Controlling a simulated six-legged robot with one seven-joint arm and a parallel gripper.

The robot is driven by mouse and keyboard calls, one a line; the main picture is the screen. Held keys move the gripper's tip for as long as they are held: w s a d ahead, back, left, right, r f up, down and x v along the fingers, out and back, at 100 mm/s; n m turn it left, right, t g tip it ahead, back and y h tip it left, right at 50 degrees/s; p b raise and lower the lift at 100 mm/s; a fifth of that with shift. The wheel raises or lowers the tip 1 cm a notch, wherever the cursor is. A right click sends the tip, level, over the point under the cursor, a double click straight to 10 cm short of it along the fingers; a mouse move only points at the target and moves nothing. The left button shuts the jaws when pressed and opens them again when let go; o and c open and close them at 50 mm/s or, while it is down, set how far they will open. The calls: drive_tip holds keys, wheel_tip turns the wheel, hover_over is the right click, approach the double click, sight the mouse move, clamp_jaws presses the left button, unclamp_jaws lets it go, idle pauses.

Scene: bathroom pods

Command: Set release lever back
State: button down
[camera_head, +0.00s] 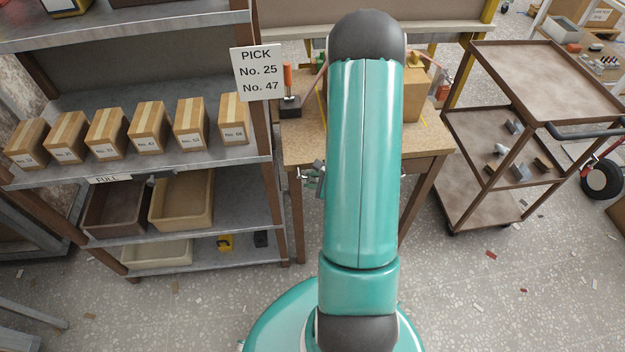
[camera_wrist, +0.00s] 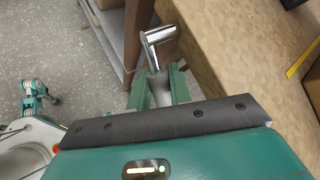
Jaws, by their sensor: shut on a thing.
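My gripper (camera_wrist: 158,84) is shut on the grey shank of a shiny metal piece (camera_wrist: 159,36). The piece has a short cylinder across its far end. It is beside the edge of the wooden table (camera_wrist: 215,45); I cannot tell whether it touches or is fixed to it. In the head view, my gripper (camera_head: 312,176) is small at the table's front left, partly hidden by my arm. A black block with an upright orange handle (camera_head: 288,77) stands on the table's left side and looks like a lever. I cannot tell which piece is the release lever.
A shelf on the left holds several numbered boxes (camera_head: 148,124) and open bins (camera_head: 183,200). A pick sign (camera_head: 257,73) hangs at its right end. A larger cardboard box (camera_head: 415,90) stands on the table behind my arm. A brown cart (camera_head: 545,80) stands right. Scraps litter the floor.

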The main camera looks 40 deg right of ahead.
drive_tip(key=shift+f, duration=0.1)
drive_tip(key=m+t+y, duration=0.1)
drive_tip(key=a+f+t+y, duration=0.1)
drive_tip(key=t, duration=0.1)
drive_tip(key=shift+w+f+m+y, duration=0.15)
drive_tip(key=shift+w+m+y, duration=0.15)
drive_tip(key=shift+w+m, duration=0.1)
drive_tip(key=shift+w+a+f+m+t+y, duration=0.1)
drive_tip(key=shift+w+a+m+t+y, duration=0.2)
drive_tip(key=shift+m+t+y, duration=0.35)
drive_tip(key=shift+w+a+f+m+t+y, duration=0.15)
drive_tip(key=shift+a+m+t+y, duration=0.2)
drive_tip(key=shift+t, duration=0.55)
drive_tip(key=shift+w+a+f+m+t+y, duration=0.1)
drive_tip(key=shift+w+a+m+t+y, duration=0.15)
drive_tip(key=shift+a+m+t+y, duration=0.35)
drive_tip(key=shift+d+r+t, duration=0.1)
drive_tip(key=shift+d+t, duration=0.05)
drive_tip(key=shift+t, duration=0.1)
drive_tip(key=c, duration=1.6)
unclamp_jaws()
